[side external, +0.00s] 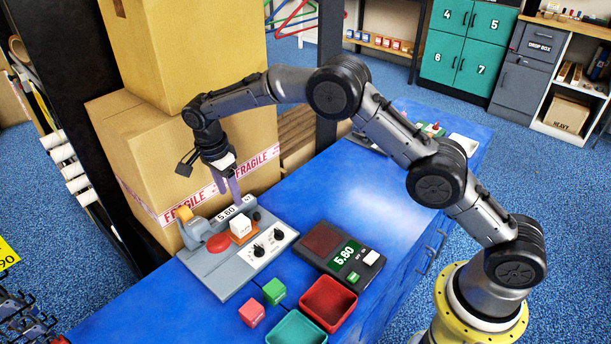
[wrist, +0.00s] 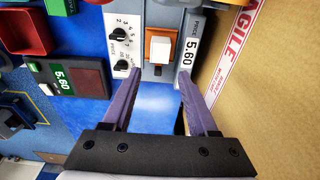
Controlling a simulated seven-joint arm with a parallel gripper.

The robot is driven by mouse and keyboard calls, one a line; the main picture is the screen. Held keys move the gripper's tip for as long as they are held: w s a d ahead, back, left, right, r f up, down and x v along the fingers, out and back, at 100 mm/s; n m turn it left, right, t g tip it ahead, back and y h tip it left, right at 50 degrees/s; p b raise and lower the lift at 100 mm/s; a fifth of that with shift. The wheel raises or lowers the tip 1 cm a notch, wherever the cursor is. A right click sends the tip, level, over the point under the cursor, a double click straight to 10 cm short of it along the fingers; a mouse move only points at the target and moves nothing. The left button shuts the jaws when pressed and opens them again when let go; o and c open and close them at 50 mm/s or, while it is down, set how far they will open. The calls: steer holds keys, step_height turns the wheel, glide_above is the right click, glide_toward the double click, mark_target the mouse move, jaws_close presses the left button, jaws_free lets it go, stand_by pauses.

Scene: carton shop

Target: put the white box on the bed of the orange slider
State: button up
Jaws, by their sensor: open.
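The small white box (side external: 240,224) rests on the orange slider (side external: 240,238) of the grey machine; in the wrist view the white box (wrist: 160,50) covers part of the slider (wrist: 158,34). My gripper (side external: 233,192) is above and just behind the box in the side view. In the wrist view its two purple fingers (wrist: 159,74) are apart with nothing between their tips. The box lies just beyond the tips, in line with the gap, and no contact shows. The slider's bed is partly hidden under the box.
The grey machine (side external: 225,279) has dials and a price plate (side external: 228,212). Tall cartons (side external: 215,150) stand close beside it. A dark scale (side external: 322,241), a green cube (side external: 274,291), a pink cube (side external: 251,313), a red tray (side external: 346,301) and a teal tray (side external: 318,334) are in front.

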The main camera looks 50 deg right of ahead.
steer(key=s+d+r+n+t, duration=0.1)
steer(key=s+d+r+n, duration=0.2)
steer(key=s+r, duration=0.35)
steer(key=s+d+r+n+t+y, duration=0.1)
steer(key=s+d+r+n, duration=0.2)
steer(key=s+r, duration=0.3)
steer(key=s+d+r+n+t, duration=0.1)
steer(key=s+d+r+n, duration=0.2)
steer(key=s+r, duration=0.35)
steer(key=s+d+n+t, duration=0.2)
steer(key=s+n, duration=0.7)
steer(key=s, duration=1.2)
steer(key=shift+d+t, duration=0.3)
steer(key=shift+d, duration=0.65)
